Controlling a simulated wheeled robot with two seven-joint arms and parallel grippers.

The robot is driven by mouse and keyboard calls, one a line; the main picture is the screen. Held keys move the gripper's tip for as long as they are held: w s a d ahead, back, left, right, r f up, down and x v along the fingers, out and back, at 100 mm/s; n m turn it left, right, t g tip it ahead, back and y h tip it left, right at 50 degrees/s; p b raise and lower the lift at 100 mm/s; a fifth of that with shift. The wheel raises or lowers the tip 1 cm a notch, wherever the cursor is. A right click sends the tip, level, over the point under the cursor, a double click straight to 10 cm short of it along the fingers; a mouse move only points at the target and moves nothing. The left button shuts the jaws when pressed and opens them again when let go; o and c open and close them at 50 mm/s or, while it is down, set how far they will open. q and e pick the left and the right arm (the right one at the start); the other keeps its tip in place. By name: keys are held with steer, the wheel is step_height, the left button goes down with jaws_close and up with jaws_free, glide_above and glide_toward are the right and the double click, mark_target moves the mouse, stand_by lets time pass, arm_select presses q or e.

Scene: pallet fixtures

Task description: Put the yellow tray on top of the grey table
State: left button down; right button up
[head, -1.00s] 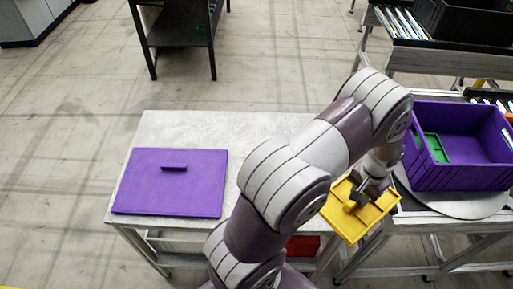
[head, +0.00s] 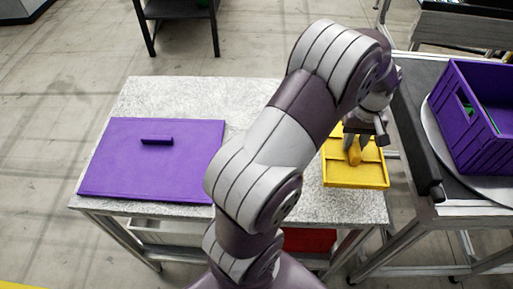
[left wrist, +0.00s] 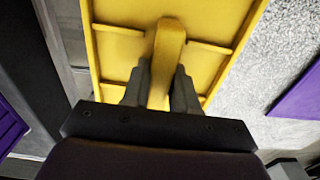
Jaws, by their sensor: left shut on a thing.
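The yellow tray (head: 372,178) is at the right end of the grey table (head: 330,208) in the head view. My left gripper (head: 362,136) is above the tray, shut on its raised yellow handle. In the left wrist view, the handle is between the two fingers of the gripper (left wrist: 160,85), and the tray (left wrist: 110,65) fills the top middle. The speckled table top (left wrist: 275,50) shows to its right. I cannot tell whether the tray touches the table or hangs just above it. My left arm hides the table's middle. My right gripper is not in view.
A purple lid-like panel (head: 185,165) with a handle lies on the table's left part. A purple crate (head: 475,120) stands on a round plate on the conveyor stand (head: 415,95) at right. A red thing (head: 310,240) is under the table. A dark shelf (head: 175,10) stands behind.

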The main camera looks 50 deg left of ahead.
arm_select(q)
steer(key=shift+s+a+f, duration=0.1)
steer(key=shift+a+f, duration=0.15)
steer(key=shift+f, duration=0.05)
steer(key=shift+r+p, duration=0.15)
steer(key=shift+p, duration=0.15)
steer(key=f, duration=0.9)
steer(key=shift+d+f, duration=0.2)
steer(key=shift+f, duration=0.2)
steer(key=shift+f, duration=0.1)
steer(key=c, duration=0.9)
jaws_free()
steer(key=shift+s, duration=0.1)
